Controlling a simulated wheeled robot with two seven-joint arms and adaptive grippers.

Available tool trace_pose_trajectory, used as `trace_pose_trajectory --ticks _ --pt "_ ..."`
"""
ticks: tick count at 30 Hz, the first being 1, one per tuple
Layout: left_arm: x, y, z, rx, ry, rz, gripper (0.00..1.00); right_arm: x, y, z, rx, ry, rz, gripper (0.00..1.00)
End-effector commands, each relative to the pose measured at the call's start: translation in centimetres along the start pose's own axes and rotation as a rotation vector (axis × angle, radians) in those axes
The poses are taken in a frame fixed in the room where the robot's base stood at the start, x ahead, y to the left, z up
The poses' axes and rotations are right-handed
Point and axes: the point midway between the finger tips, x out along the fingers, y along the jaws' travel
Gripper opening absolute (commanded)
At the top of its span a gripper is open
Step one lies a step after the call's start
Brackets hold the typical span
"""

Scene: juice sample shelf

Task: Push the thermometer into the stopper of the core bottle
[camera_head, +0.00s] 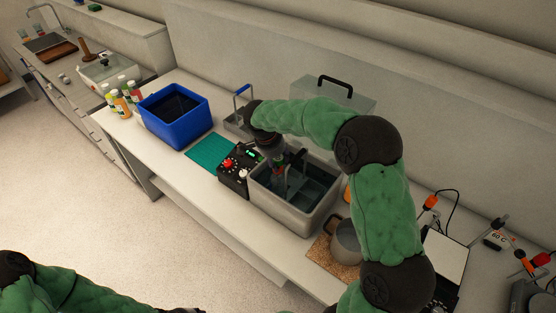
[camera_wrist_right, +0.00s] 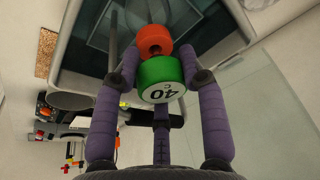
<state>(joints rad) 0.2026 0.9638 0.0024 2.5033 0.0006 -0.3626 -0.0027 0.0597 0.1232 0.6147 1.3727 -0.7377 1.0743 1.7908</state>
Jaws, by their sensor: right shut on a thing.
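My right gripper (camera_head: 279,168) reaches down over the grey water bath (camera_head: 268,212). A red-orange piece with a dark centre (camera_wrist_right: 154,41) shows just past the green head. It looks like the stopper, but whether the two touch I cannot tell. The core bottle cannot be made out in the bath. My left arm shows at the bottom left; its gripper is not clearly seen.
A control box with red knobs (camera_head: 239,169) adjoins the bath. A blue bin (camera_head: 174,123), green mat (camera_head: 211,150) and several juice bottles (camera_head: 125,100) stand left. A clear lid with black handle (camera_head: 335,86) is behind. A pot (camera_head: 346,243) stands on a cork mat (camera_head: 322,258) at right.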

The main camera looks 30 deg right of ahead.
Motion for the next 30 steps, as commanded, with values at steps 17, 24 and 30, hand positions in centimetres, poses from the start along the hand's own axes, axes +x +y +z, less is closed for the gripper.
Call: trace_pose_trajectory --ticks 17,24,30 --pt "0.6 -0.2 0.0 0.0 0.0 0.0 0.4 0.2 0.0 0.0 0.0 -0.011 0.002 0.0" --pt "1.0 -0.4 0.0 0.0 0.0 0.0 0.4 0.6 0.0 0.2 0.0 -0.011 0.002 0.0" --pt "1.4 -0.5 -0.1 0.0 0.0 0.0 0.4 1.0 0.0 0.3 -0.001 -0.012 0.003 0.0"
